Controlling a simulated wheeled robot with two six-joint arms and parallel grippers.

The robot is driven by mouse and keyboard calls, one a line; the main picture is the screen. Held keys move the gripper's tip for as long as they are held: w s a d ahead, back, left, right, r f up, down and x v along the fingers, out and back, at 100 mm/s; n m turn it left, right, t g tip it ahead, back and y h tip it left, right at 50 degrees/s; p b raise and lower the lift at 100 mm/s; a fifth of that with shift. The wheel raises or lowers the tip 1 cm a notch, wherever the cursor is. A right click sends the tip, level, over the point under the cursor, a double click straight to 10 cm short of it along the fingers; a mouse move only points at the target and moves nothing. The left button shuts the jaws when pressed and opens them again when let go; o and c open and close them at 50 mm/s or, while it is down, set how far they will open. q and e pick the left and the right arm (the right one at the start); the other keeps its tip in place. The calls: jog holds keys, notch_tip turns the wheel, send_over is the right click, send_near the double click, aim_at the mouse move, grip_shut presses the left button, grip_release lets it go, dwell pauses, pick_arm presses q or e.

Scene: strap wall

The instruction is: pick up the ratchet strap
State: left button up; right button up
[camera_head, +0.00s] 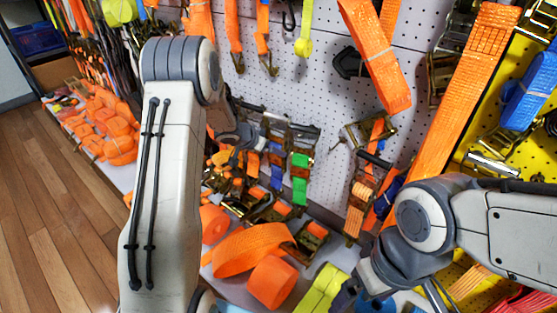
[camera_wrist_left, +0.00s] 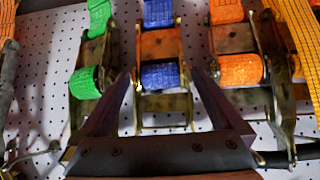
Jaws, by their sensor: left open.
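Several ratchet straps hang on the white pegboard. In the left wrist view a blue-webbed ratchet strap (camera_wrist_left: 160,76) is in the middle, with a green-webbed one (camera_wrist_left: 86,82) to its left and an orange-webbed one (camera_wrist_left: 240,69) to its right. My left gripper (camera_wrist_left: 164,78) is open, its two fingers on either side of the blue one. I cannot tell whether they touch it. In the head view my left gripper (camera_head: 262,138) is at the hanging ratchets, partly hidden by its wrist. My right gripper (camera_head: 372,290) is low at the right; its fingertips are unclear.
Orange webbing rolls (camera_head: 272,282) and loose straps lie on the shelf below the board. A long orange strap (camera_head: 455,95) hangs at the right, beside a yellow panel (camera_head: 530,60) with more straps. Bare pegboard (camera_head: 315,100) shows above the ratchets. Wooden floor is open at left.

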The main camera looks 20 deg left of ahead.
aim_at(276, 144)
pick_arm(q)
jog(key=b+x, duration=0.1)
jog(key=x, duration=0.3)
jog(key=shift+w+b, duration=0.1)
jog(key=shift+b, duration=0.2)
jog(key=shift+w+d+f, duration=0.2)
jog(key=shift+w+f, duration=0.05)
jog(key=shift+w, duration=0.1)
jog(key=c, duration=1.3)
jog(key=shift+r, duration=0.2)
grip_shut()
jog(key=shift+r, duration=0.15)
jog(key=shift+r+p, duration=0.85)
jog(key=s+a, duration=0.3)
jog(key=s, duration=0.5)
jog(key=s+a, duration=0.3)
jog(key=s, duration=0.6)
jog(key=shift+f, duration=0.3)
